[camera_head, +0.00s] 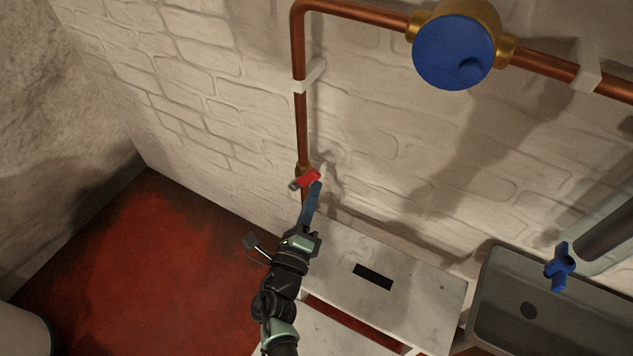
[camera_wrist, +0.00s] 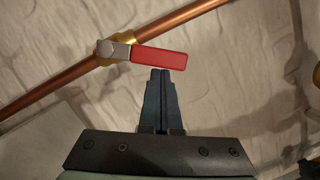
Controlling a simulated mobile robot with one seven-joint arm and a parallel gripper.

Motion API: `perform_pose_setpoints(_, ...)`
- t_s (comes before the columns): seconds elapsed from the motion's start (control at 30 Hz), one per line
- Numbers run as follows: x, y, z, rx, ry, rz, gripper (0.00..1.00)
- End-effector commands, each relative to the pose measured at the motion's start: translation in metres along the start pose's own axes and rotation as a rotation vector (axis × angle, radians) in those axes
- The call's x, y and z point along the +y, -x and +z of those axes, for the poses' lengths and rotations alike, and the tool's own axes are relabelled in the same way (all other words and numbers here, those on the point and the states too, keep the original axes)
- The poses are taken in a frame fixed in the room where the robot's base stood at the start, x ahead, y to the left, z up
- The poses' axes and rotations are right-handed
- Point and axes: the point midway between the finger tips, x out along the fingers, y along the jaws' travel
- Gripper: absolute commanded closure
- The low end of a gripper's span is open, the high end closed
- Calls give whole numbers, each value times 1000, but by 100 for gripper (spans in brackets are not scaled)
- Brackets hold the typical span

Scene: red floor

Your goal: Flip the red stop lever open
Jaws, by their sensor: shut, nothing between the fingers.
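The red stop lever (camera_head: 306,180) sits on a brass valve on the vertical copper pipe by the white brick wall. In the wrist view the lever's red handle (camera_wrist: 158,56) points right from a grey metal hub, across the pipe's line. My gripper (camera_head: 316,188) is shut and empty, its fingertips just by the lever. In the wrist view the blue fingertips (camera_wrist: 161,72) lie together right at the lower edge of the red handle. I cannot tell whether they touch it.
A round blue meter (camera_head: 454,52) sits on the copper pipe at the top. A white stool (camera_head: 410,294) with a dark slot stands below the lever. A grey sink (camera_head: 500,318) and a blue tap handle (camera_head: 561,266) are at the right. The red floor is open at left.

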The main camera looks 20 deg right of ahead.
Motion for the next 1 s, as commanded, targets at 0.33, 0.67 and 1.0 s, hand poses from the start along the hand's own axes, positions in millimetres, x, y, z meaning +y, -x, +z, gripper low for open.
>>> perform_pose_setpoints(0.33,-13,-7,27,-4,300,74,100)
perform_pose_setpoints(0.67,-9,-10,39,-4,435,108,100)
perform_pose_setpoints(1.0,-7,-10,43,-4,432,107,100)
